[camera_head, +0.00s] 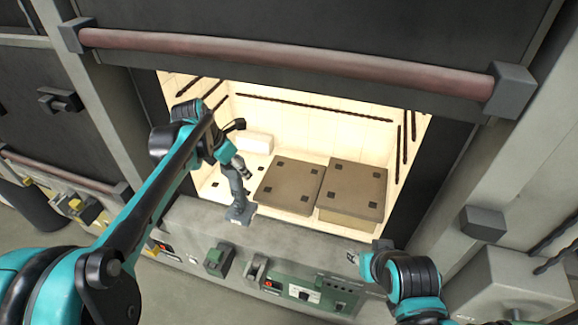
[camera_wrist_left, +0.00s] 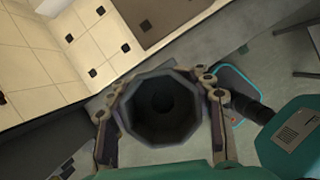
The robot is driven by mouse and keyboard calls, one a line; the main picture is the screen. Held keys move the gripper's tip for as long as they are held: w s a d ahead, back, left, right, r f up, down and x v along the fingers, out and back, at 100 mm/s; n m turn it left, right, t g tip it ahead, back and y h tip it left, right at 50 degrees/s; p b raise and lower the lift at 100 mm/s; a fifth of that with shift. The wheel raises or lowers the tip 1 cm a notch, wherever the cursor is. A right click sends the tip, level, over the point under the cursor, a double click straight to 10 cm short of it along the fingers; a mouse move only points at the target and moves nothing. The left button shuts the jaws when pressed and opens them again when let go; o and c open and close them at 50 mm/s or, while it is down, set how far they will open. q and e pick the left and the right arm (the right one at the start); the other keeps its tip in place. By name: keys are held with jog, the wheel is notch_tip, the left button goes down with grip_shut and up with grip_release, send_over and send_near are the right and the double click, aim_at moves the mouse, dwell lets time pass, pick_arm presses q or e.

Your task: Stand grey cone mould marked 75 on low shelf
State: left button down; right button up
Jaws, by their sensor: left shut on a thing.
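The grey mould (camera_head: 239,209) hangs below my left gripper (camera_head: 239,170) in the head view, in front of the furnace opening at its left part. In the left wrist view the mould (camera_wrist_left: 160,108) shows as a dark faceted ring with a hollow middle, between the two fingers of my left gripper (camera_wrist_left: 160,100), which are shut on it. No number is readable on it. The low shelf (camera_head: 290,187) is the left brown plate inside the furnace, bare, with dark square marks. My right gripper (camera_head: 355,258) is at lower right, apart from everything; its jaws are unclear.
A taller brown shelf (camera_head: 353,190) stands right beside the low one. A white block (camera_head: 257,142) lies at the back left of the pale chamber. The grey front sill (camera_head: 300,235) and the raised door's red bar (camera_head: 280,55) bound the opening.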

pick_arm(q)
jog(key=shift+w+d+r, duration=0.1)
jog(key=shift+w+d, duration=0.2)
jog(key=shift+d, duration=0.05)
jog(key=w+d+f+p, duration=0.2)
jog(key=w+d+f, duration=0.1)
jog(key=w+d, duration=0.8)
jog(key=shift+w+f, duration=0.3)
jog(key=shift+w, duration=0.5)
jog(key=c, duration=0.6)
grip_release()
jog(key=shift+f, duration=0.1)
jog(key=shift+c, duration=0.2)
